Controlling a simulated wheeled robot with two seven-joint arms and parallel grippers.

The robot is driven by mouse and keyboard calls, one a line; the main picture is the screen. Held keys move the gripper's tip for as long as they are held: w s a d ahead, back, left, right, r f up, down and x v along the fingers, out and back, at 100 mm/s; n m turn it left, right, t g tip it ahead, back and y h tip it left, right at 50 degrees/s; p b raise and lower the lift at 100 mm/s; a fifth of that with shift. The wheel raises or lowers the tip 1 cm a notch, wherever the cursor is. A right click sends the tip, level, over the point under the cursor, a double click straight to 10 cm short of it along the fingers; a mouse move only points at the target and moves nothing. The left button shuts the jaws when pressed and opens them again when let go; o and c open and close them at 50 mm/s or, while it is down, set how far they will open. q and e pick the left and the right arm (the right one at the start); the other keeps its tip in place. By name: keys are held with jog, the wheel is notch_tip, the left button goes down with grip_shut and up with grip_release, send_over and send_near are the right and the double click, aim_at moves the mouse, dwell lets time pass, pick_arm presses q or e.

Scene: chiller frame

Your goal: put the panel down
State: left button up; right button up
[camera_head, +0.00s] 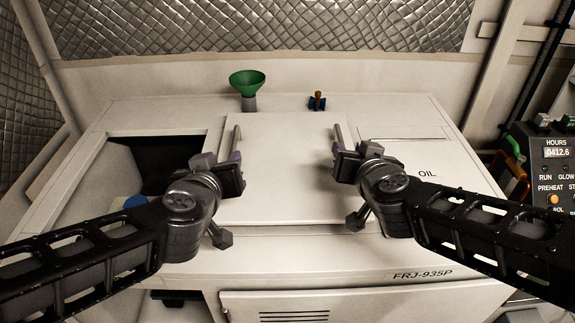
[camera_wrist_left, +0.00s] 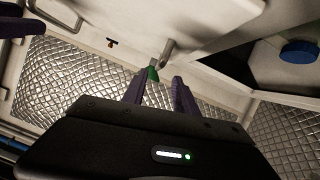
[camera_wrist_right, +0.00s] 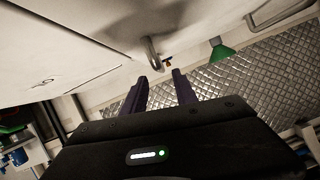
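The panel (camera_head: 285,165) is a pale, flat square plate with a bar handle at its left edge (camera_head: 236,140) and another at its right edge (camera_head: 340,138). It appears to lie on the machine's top, right of a dark opening (camera_head: 165,155). My left gripper (camera_head: 234,158) is open beside the left handle; in the left wrist view that handle (camera_wrist_left: 167,54) stands beyond the parted purple fingers. My right gripper (camera_head: 338,150) is open near the right handle, which shows beyond its fingertips in the right wrist view (camera_wrist_right: 152,54). Neither gripper holds anything. The panel's underside is hidden.
A green funnel (camera_head: 247,82) and a small blue-and-brown fitting (camera_head: 317,101) stand behind the panel. A blue cap (camera_head: 135,201) shows in the opening. An "OIL" cover (camera_head: 415,160) lies to the right. A control box (camera_head: 553,170) stands at the far right.

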jog(key=shift+v, duration=2.2)
pick_arm(q)
jog(key=shift+a, duration=1.15)
pick_arm(e)
jog(key=shift+r, duration=0.3)
jog(key=shift+r+p, duration=0.1)
jog(key=shift+p, duration=0.25)
pick_arm(q)
jog(key=a, duration=0.3)
jog(key=shift+s+a, duration=0.1)
jog(key=shift+a, duration=0.25)
